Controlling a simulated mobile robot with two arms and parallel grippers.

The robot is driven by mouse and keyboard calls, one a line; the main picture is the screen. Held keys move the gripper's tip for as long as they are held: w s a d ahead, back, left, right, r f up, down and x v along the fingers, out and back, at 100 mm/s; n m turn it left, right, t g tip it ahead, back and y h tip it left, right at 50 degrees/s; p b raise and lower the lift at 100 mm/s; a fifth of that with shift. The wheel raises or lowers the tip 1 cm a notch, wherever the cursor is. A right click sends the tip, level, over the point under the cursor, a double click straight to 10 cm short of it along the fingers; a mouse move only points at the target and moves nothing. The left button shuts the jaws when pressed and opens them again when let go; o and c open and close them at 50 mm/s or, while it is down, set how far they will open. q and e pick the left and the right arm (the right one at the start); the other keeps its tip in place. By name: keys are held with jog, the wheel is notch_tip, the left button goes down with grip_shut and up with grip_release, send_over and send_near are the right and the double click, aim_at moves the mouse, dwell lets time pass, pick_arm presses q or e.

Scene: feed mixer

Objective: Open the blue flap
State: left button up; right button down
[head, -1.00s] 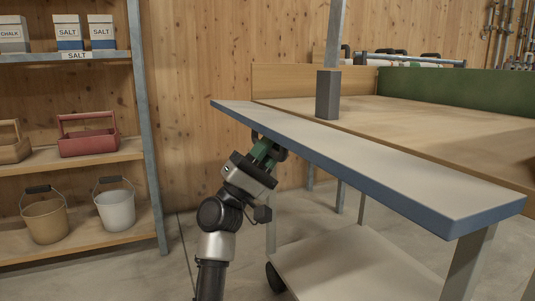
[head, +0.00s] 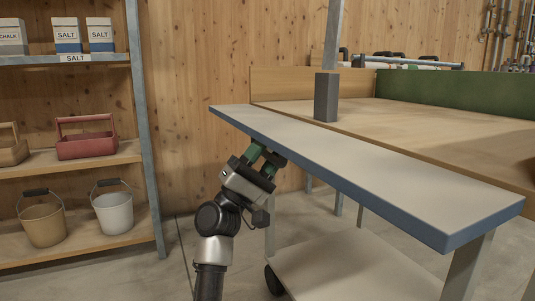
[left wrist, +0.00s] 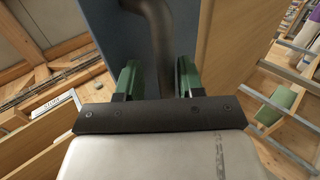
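The blue flap (head: 345,182) is a long slab with a pale grey top face and a blue edge, slanting from the middle toward the lower right in the head view. In the left wrist view its blue face (left wrist: 105,30) fills the top centre-left. A dark curved handle (left wrist: 157,45) runs there between my fingers. My left gripper (head: 264,157) is just under the flap's far left end. Its green fingers are apart on either side of the handle (left wrist: 158,80), with gaps visible on both sides. The handle is hidden in the head view. My right gripper is not in view.
A wooden-topped table (head: 420,118) with a grey post (head: 326,97) lies behind the flap. A pale lower shelf (head: 350,265) is beneath it. A shelf rack with buckets (head: 113,212), a red toolbox (head: 85,143) and salt boxes stands at left.

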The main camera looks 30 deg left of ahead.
pick_arm(q)
jog(key=p+v, duration=0.1)
jog(key=v, duration=0.9)
jog(key=shift+f+p, duration=0.3)
jog(key=shift+p, duration=0.05)
jog(key=shift+s+a, duration=0.1)
